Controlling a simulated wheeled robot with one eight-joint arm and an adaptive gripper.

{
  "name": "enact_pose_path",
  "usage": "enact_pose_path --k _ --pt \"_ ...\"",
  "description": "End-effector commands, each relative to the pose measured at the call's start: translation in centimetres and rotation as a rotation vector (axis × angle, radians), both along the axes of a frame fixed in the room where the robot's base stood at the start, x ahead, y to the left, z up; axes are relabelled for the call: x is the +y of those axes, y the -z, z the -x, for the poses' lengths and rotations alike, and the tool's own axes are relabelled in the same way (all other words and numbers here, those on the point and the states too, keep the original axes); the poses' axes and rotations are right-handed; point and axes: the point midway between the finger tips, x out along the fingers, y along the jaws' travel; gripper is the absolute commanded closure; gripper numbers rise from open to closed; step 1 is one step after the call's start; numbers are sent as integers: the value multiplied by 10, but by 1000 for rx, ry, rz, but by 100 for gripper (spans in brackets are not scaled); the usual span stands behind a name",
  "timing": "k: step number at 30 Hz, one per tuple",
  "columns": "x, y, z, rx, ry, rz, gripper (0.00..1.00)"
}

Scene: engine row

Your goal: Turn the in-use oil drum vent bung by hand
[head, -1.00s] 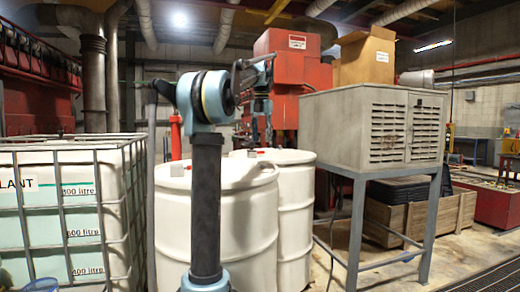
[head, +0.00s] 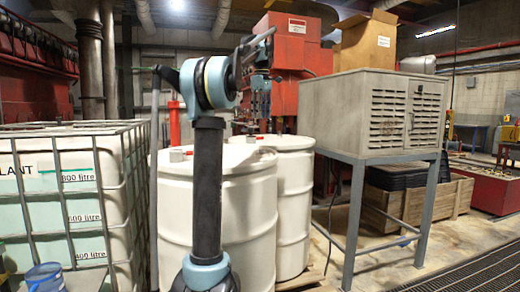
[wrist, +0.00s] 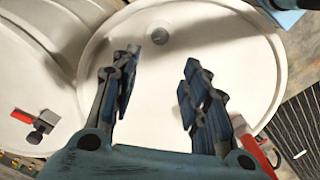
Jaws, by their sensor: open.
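In the wrist view my gripper (wrist: 159,63) is open and empty above a white drum's round top. A small round grey bung (wrist: 159,37) sits near that top's far edge, just beyond the gap between the fingertips and apart from them. A red part (wrist: 262,155) shows at the lower right, partly hidden behind the right finger. A second drum at the left carries a grey fitting with a red handle (wrist: 22,116). In the head view two white drums, a front one (head: 250,215) and a rear one (head: 294,200), stand behind my arm. I cannot tell my fingers there.
A caged white tank (head: 75,195) stands at the left, with a blue bucket (head: 45,277) in front. A grey louvred cabinet (head: 345,110) on a metal stand is right of the drums. A floor grating (head: 470,270) lies at the lower right.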

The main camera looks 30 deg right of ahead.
Motion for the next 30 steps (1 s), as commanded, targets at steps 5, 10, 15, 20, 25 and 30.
enact_pose_path --k 5,10,15,20,25,30 --pt "0 -7 0 0 335 0 58" --pt "-1 -13 0 0 658 1 58" --pt "-1 -19 0 0 955 1 58" --pt "-1 -22 1 -1 1140 1 58" --pt "-1 -22 1 -1 1216 1 58" --pt "-1 -11 1 -1 1220 1 58"
